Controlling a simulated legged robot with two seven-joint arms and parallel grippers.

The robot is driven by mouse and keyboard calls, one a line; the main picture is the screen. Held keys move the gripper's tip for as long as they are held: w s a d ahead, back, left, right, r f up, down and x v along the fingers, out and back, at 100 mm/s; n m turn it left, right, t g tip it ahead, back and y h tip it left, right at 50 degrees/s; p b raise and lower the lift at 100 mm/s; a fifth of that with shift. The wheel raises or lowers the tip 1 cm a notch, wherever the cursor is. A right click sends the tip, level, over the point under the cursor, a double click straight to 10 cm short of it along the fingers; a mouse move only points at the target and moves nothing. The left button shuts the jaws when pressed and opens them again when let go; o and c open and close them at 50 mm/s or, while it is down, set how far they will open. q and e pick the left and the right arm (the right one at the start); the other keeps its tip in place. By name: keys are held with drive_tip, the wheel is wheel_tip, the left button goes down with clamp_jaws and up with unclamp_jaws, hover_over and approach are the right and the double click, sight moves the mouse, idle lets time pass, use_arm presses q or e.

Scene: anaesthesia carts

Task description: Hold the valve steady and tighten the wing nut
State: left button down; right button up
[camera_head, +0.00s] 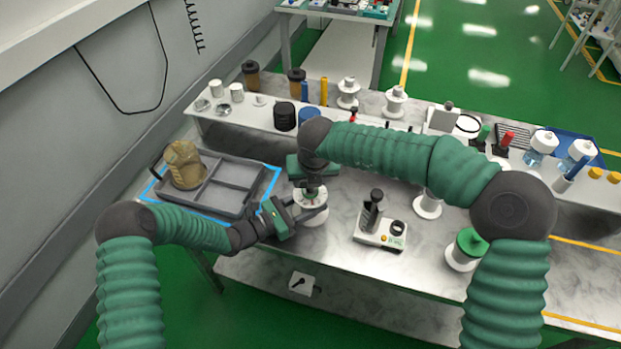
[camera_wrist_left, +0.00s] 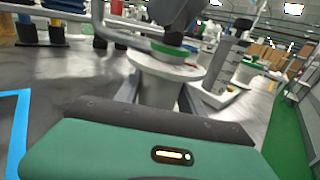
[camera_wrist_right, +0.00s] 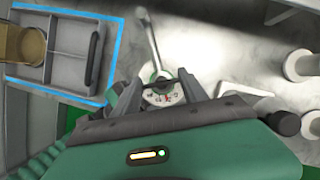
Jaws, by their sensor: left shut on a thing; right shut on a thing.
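The valve (camera_head: 311,217) is a round white body standing upright on the marble bench, right of the grey tray. In the left wrist view the valve (camera_wrist_left: 160,80) shows a green ring near its top, with a dark gripper part above. My left gripper (camera_head: 306,209) reaches in from the left, with its fingers shut around the valve's sides. My right gripper (camera_head: 312,187) points down from above and is shut at the valve's top. In the right wrist view the valve's marked white face (camera_wrist_right: 163,98) shows between the fingers. The wing nut is hidden by the right gripper.
A grey divided tray (camera_head: 229,199) with a tan object (camera_head: 184,165) lies inside a blue outline on the left. A green-topped spool (camera_head: 465,250) is further right. A raised shelf with bottles runs along the back.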

use_arm(q)
drive_tip(key=shift+d, duration=0.1)
use_arm(e)
drive_tip(key=shift+s+a+m, duration=0.1)
drive_tip(key=shift+a+m, duration=0.2)
drive_tip(key=shift+m, duration=0.3)
drive_tip(key=shift+s+a, duration=0.1)
drive_tip(key=o, duration=1.1)
drive_tip(key=shift+o, duration=1.4)
drive_tip(key=shift+h, duration=0.3)
drive_tip(key=shift+d+r, duration=0.1)
drive_tip(key=shift+d, duration=0.1)
drive_tip(key=v, duration=1.1)
drive_tip(key=shift+r, duration=0.3)
